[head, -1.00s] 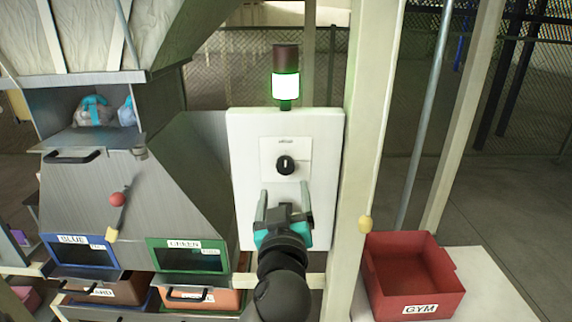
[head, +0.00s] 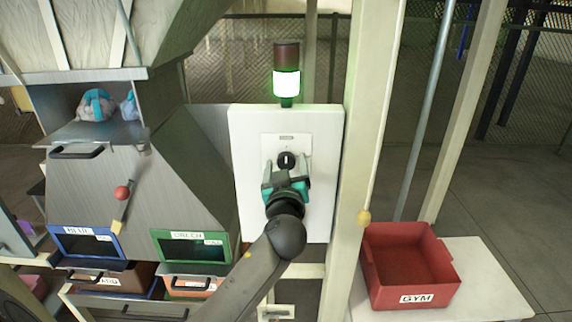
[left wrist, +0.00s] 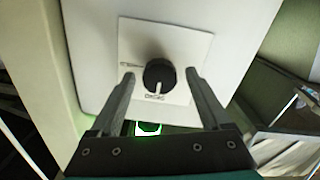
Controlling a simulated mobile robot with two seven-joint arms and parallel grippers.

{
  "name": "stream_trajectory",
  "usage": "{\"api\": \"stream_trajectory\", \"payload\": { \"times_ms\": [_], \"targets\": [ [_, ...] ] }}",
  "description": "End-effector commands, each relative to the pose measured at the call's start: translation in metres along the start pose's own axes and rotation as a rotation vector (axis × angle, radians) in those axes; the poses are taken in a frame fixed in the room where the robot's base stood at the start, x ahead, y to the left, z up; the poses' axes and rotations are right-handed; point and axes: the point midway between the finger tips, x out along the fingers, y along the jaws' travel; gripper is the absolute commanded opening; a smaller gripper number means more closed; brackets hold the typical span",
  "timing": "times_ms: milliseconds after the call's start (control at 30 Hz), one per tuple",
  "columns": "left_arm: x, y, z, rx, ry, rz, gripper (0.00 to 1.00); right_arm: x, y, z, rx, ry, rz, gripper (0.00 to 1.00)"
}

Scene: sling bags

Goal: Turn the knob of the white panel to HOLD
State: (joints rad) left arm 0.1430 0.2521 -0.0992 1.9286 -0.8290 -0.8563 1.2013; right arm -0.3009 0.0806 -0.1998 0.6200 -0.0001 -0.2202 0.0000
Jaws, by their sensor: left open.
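The white panel (head: 252,135) stands upright in the middle of the head view. Its black round knob (head: 286,160) sits on a pale plate (head: 303,146), and its white mark is roughly vertical. The knob also shows in the left wrist view (left wrist: 159,76), with small lettering on the plate too small to read. My left gripper (head: 286,171) is open in front of the panel. In the left wrist view its fingers (left wrist: 160,80) stand one on either side of the knob with gaps between. My right gripper is not in view.
A lamp (head: 286,82) glowing green-white stands above the panel. A cream post (head: 357,130) is just right of it. A red GYM bin (head: 405,297) sits on a white table at right. A metal chute (head: 95,185) with a red-knobbed lever (head: 122,193) is at left.

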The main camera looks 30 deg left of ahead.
Motion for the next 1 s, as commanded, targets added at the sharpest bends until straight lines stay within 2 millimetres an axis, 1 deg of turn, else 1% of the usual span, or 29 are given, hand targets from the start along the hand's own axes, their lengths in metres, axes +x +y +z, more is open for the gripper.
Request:
{"api": "stream_trajectory", "payload": {
  "times_ms": [67, 100, 700, 800, 1000],
  "targets": [
    [-0.0001, 0.0001, -0.0001, 0.0, 0.0, 0.0, 0.81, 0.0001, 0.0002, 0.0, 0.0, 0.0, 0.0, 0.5],
    [-0.0002, 0.0001, -0.0001, 0.0, 0.0, 0.0, 0.77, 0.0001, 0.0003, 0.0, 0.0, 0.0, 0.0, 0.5],
    [-0.0005, 0.0001, -0.0001, 0.0, 0.0, 0.0, 0.1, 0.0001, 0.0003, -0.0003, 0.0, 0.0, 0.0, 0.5],
    [-0.0005, 0.0001, -0.0001, 0.0, 0.0, 0.0, 0.0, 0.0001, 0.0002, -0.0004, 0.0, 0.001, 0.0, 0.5],
    [-0.0005, 0.0001, 0.0, 0.008, 0.0, 0.0, 0.0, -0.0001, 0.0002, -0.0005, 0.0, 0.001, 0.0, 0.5]
  ]
}}
